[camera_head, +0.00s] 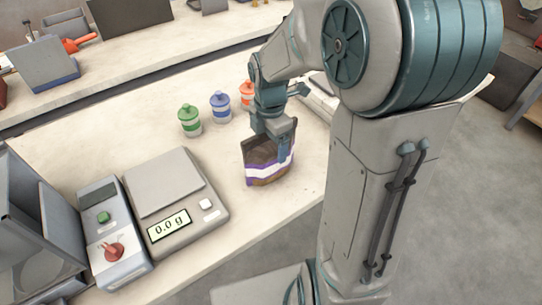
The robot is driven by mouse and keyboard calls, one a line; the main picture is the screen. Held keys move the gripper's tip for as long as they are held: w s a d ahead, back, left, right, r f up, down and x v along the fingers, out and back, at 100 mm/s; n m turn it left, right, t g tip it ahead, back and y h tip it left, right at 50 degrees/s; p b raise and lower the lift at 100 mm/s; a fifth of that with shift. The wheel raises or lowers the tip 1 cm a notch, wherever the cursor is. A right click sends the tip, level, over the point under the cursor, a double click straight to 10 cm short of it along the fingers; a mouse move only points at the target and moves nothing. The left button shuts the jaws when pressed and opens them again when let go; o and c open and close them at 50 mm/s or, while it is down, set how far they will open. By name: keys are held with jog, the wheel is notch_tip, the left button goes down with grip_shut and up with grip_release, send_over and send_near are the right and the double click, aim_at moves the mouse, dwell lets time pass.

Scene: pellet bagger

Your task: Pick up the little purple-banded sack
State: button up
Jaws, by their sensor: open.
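The little brown sack (267,171) with a white and purple band stands on the pale table, to the right of the scale. My gripper (281,148) points down at the top right part of the sack, and one finger shows in front of it. The jaws are open. The other finger is hidden, so I cannot tell whether the sack sits between them or whether they touch it.
A scale (176,207) reading 0.0 g and a control box (111,234) stand on the left. Green (189,120), blue (221,107) and orange (247,94) lidded jars stand behind the sack. The table in front of the sack is clear to its edge.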

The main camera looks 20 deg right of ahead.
jog(key=c, duration=1.5)
jog(key=shift+r, duration=0.1)
